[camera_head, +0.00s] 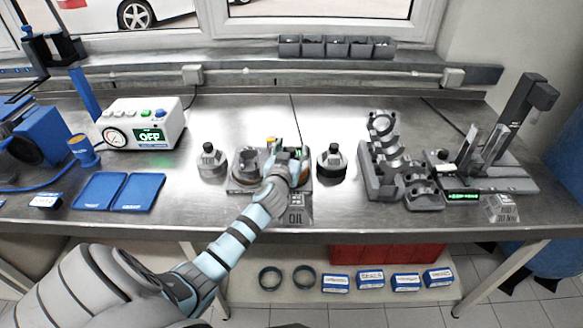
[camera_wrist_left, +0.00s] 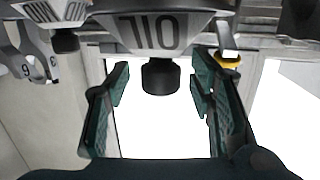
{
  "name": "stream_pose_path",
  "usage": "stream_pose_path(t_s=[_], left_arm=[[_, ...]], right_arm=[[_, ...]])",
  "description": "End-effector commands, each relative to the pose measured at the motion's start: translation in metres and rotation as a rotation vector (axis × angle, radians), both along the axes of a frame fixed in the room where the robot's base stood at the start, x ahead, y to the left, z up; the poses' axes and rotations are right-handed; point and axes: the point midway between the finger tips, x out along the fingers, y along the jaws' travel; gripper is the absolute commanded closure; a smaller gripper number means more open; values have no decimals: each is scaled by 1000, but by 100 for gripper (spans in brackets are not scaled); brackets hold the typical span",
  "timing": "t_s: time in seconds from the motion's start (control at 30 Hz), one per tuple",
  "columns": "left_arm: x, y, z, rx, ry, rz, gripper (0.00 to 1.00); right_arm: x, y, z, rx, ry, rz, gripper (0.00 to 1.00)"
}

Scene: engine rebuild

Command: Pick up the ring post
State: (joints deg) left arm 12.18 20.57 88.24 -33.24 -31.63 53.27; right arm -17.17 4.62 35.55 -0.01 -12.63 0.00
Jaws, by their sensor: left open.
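My left gripper (camera_head: 288,158) reaches over a low grey stand (camera_head: 238,187) at the middle of the bench. It is open; its green-padded fingers (camera_wrist_left: 158,92) show in the left wrist view. A short dark knob (camera_wrist_left: 161,78) under a grey body marked OIL (camera_wrist_left: 150,32) lies between the fingers in that picture, with a gap on both sides. I cannot tell for sure whether this is the ring post. A small yellow part (camera_wrist_left: 228,62) shows beside the right finger. In the head view my gripper hides part of the stand. My right gripper is out of view.
A grey knobbed piece (camera_head: 211,161) stands left of the stand and a black knobbed piece (camera_head: 331,162) right. Grey engine parts (camera_head: 385,170) and a measuring rig (camera_head: 485,160) are farther right. A gauge box (camera_head: 145,124) and blue mats (camera_head: 120,192) are left. Bench behind is mostly clear.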

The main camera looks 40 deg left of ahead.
Motion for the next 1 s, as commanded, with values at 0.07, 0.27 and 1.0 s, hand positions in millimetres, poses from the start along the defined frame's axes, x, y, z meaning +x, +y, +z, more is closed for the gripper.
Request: stream_pose_path(t_s=[0.07, 0.27, 1.0], left_arm=[[0, 0, 0, 0, 0, 0, 51], [-1, 0, 0, 0, 0, 0, 73], [-1, 0, 10, 1, -3, 1, 100]], right_arm=[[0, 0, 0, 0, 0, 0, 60], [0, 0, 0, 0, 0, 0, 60], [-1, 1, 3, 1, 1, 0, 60]])
